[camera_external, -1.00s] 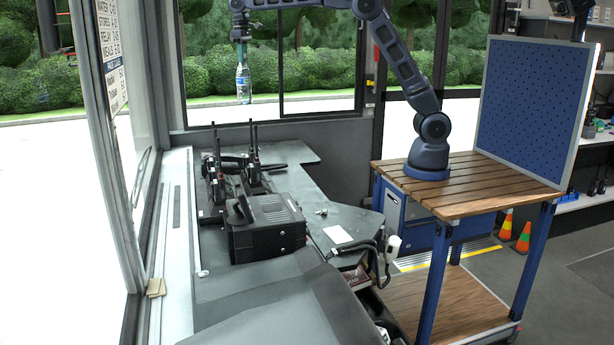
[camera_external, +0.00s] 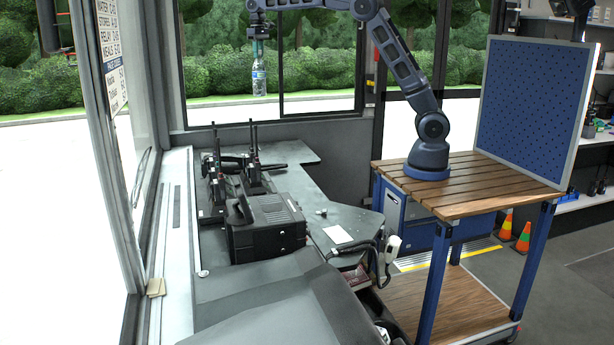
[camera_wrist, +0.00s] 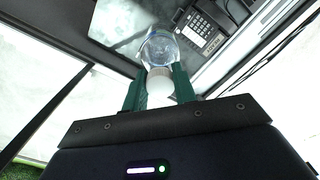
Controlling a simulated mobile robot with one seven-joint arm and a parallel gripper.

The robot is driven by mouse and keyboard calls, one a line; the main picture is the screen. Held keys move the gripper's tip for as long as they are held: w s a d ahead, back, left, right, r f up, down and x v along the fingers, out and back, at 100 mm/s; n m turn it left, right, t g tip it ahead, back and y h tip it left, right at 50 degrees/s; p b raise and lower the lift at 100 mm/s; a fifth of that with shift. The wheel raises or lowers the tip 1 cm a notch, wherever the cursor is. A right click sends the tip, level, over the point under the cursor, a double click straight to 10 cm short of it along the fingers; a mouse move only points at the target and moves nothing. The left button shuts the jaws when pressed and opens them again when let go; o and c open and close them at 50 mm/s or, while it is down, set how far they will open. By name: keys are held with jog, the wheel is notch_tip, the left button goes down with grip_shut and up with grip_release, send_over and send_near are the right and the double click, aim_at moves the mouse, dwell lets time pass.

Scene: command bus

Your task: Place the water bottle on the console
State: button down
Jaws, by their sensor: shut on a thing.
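A clear water bottle (camera_external: 258,78) with a blue label hangs upright in the air in the external view. My gripper (camera_external: 260,38) is shut on its top. In the wrist view the bottle (camera_wrist: 160,50) shows between the two green fingers of my gripper (camera_wrist: 159,86), with its white cap nearest the camera. The grey console (camera_external: 290,154) runs below and in front of the window, and the bottle is well above its far part. In the wrist view a pale surface and a phone-like device (camera_wrist: 203,28) lie beyond the bottle.
Several black radios with tall antennas (camera_external: 252,165) stand on the console's left. A black boxy device (camera_external: 265,228), a white card (camera_external: 337,234) and a corded handset (camera_external: 392,247) are nearer. The console's far right end looks clear. My arm stands on a wooden-topped cart (camera_external: 465,185).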

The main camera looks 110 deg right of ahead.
jog(key=shift+s+d, duration=0.4)
jog(key=shift+d, duration=0.1)
jog(key=shift+f, duration=0.3)
notch_tip(320, 180, down, 30)
jog(key=shift+f, duration=0.15)
dwell(0.5)
jog(key=shift+f, duration=0.1)
jog(key=c, duration=1.1)
grip_release()
jog(key=shift+f, duration=0.1)
